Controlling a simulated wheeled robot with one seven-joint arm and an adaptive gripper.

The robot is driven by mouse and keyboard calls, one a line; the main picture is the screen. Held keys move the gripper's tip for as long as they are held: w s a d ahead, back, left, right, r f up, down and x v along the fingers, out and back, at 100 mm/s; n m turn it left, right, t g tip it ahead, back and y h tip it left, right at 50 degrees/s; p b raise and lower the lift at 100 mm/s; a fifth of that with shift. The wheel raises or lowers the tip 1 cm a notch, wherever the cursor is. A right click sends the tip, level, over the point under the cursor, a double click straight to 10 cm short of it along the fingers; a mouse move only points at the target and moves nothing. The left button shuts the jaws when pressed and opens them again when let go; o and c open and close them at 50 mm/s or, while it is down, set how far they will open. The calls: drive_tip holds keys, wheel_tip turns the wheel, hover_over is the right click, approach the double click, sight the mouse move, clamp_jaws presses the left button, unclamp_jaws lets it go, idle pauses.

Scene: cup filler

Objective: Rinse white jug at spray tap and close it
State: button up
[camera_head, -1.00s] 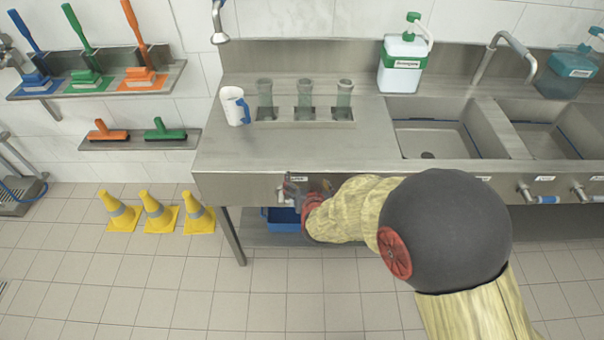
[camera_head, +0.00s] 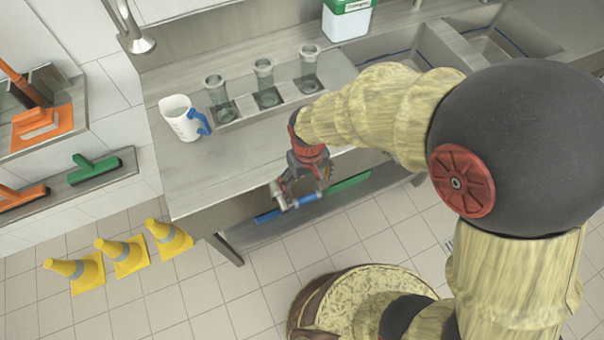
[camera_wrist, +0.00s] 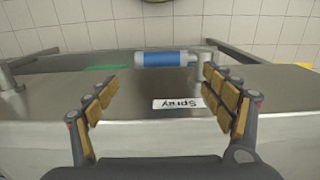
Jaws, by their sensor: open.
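The white jug (camera_head: 183,118) with a blue handle stands upright on the steel counter, left of the glass cylinders. The spray tap (camera_head: 140,42) hangs at the top left, beyond the jug. My gripper (camera_head: 303,182) is at the counter's front, away from the jug. In the wrist view its fingers (camera_wrist: 160,88) are open with nothing between them. A label reading "Spray" (camera_wrist: 178,103), upside down, is on the steel front panel. A blue-handled valve (camera_wrist: 160,58) lies just past the fingertips; it also shows in the head view (camera_head: 297,202) below my gripper.
Several glass cylinders (camera_head: 263,75) stand in a rack. A green-topped white container (camera_head: 347,20) and sinks (camera_head: 408,48) are farther right. Brushes (camera_head: 95,168) lie on wall shelves. The counter's left end is clear.

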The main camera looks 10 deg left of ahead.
sight(308, 195)
wheel_tip(308, 195, down, 7)
drive_tip(key=shift+a+r+b, duration=0.1)
drive_tip(key=shift+b, duration=0.95)
drive_tip(key=shift+c, duration=0.5)
drive_tip(key=c, duration=1.1)
drive_tip(key=shift+c, duration=0.6)
drive_tip(key=shift+w+f+g+y, duration=0.1)
drive_tip(key=shift+f+g+y, duration=0.2)
drive_tip(key=shift+f+y, duration=0.2)
drive_tip(key=shift+d+f+y+b, duration=0.2)
drive_tip(key=shift+f+y+b, duration=0.1)
drive_tip(key=shift+b, duration=0.7)
drive_tip(key=shift+f+g+y+b, duration=0.45)
drive_tip(key=shift+g+y+b, duration=0.25)
drive_tip(key=shift+b, duration=1.05)
